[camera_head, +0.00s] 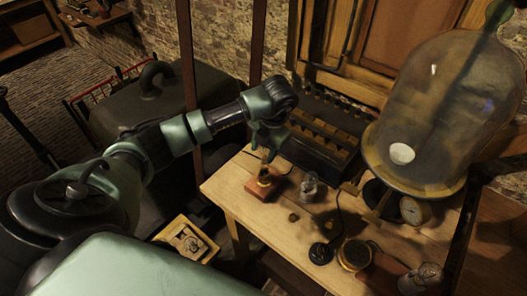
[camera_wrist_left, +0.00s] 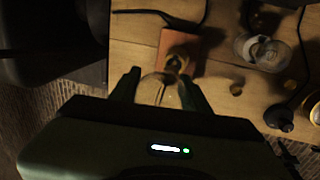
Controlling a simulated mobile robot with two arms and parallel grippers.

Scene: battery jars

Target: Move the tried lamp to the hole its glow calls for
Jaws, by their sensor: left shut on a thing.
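My left gripper (camera_head: 266,154) points down near the table's left end. In the left wrist view, the gripper (camera_wrist_left: 160,86) is shut on a clear glass lamp (camera_wrist_left: 160,92), with a finger on each side. The lamp shows no clear glow. Beyond it is a reddish wooden block (camera_wrist_left: 181,42) with a brass socket; the block also shows in the head view (camera_head: 262,191), just below the gripper. I cannot tell whether the lamp touches the socket. Small dark round spots, perhaps holes, show on the table (camera_head: 293,217). My right gripper is out of view.
Clear glassware (camera_head: 308,187) stands right of the block. A dark battery case (camera_head: 318,140) stands behind. A large glass bell jar (camera_head: 440,110) is at the right. A black knob with a cable (camera_head: 321,253) and a brass dial (camera_head: 354,255) are near the front.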

